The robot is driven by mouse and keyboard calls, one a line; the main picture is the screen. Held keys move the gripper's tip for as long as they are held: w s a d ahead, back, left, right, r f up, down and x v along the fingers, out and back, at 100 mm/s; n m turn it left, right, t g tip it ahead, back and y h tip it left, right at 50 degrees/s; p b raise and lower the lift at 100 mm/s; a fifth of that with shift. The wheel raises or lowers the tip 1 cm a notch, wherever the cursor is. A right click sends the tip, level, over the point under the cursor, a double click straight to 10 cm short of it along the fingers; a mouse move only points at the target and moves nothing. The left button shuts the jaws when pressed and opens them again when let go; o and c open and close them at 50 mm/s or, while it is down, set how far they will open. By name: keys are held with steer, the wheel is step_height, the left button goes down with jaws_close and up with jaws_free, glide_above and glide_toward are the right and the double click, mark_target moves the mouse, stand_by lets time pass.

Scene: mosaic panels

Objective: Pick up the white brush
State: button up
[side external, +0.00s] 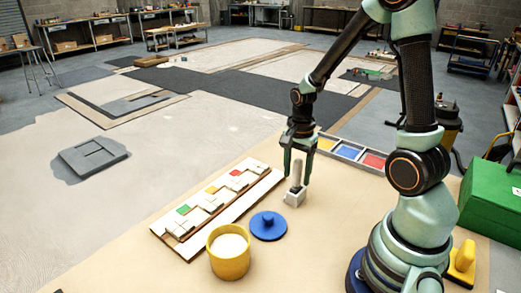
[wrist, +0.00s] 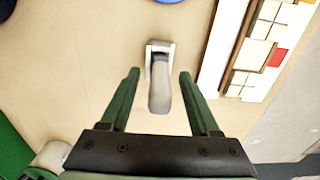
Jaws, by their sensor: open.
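The white brush (side external: 296,181) stands upright on the tan table in the side view, its pale handle pointing up from a small block-like base. My gripper (side external: 297,178) is above and around it, with the fingers open on either side of the handle. In the wrist view the brush (wrist: 159,80) lies between the two green fingertips of my gripper (wrist: 159,73), with a visible gap on each side. The far end of its handle points toward my gripper's palm. Nothing is held.
A mosaic panel (side external: 187,228) with coloured tiles lies left of the brush. A blue lid (side external: 268,227) and a yellow pot (side external: 229,262) stand in front. A tray with coloured compartments (side external: 349,152) is behind right. A green box (side external: 492,205) stands at far right.

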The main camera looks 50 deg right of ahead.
steer(key=shift+f, duration=0.85)
jaws_close()
steer(key=shift+r, duration=0.2)
step_height(320, 180, up, 20)
steer(key=shift+f, duration=0.15)
